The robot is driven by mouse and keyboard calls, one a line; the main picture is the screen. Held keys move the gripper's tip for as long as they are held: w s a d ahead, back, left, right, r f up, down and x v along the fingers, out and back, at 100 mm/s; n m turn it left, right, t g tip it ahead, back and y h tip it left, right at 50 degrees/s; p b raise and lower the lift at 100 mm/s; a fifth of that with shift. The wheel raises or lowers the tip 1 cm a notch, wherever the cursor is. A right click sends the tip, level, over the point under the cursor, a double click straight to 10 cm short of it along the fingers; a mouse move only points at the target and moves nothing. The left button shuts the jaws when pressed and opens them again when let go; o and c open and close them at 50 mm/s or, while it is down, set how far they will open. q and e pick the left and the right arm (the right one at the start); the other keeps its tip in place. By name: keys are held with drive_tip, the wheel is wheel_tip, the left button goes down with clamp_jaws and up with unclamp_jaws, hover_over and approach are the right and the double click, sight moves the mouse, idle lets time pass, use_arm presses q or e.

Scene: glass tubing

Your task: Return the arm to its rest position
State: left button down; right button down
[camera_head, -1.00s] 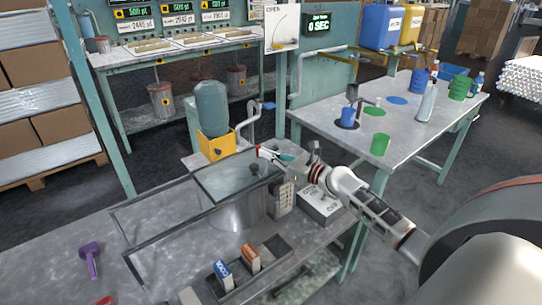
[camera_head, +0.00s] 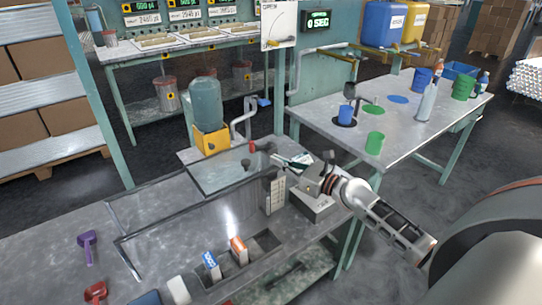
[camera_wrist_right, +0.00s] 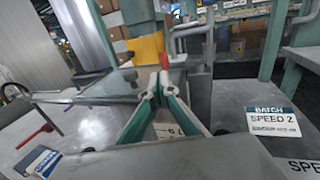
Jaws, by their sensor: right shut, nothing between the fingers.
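My right arm comes in from the right in the head view, with its gripper (camera_head: 290,162) over the back right of the grey workbench (camera_head: 60,265). In the right wrist view its teal-lined fingers (camera_wrist_right: 158,82) come together at the tips with nothing between them. The gripper is above the bench, beside a glass-like panel (camera_head: 215,178) with a dark knob. A small box-shaped unit (camera_head: 312,208) sits below the wrist. My left gripper is in neither view.
A grey upright block (camera_head: 274,192) stands close to the gripper. A yellow stand (camera_head: 211,140) with a teal tank (camera_head: 205,103) is behind. The right table (camera_head: 400,125) holds cups and bottles.

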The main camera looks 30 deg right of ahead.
drive_tip(key=shift+a+v, duration=0.15)
drive_tip(key=shift+v, duration=1.15)
drive_tip(key=shift+a+v, duration=0.1)
drive_tip(key=shift+v, duration=1.25)
drive_tip(key=shift+s, duration=0.1)
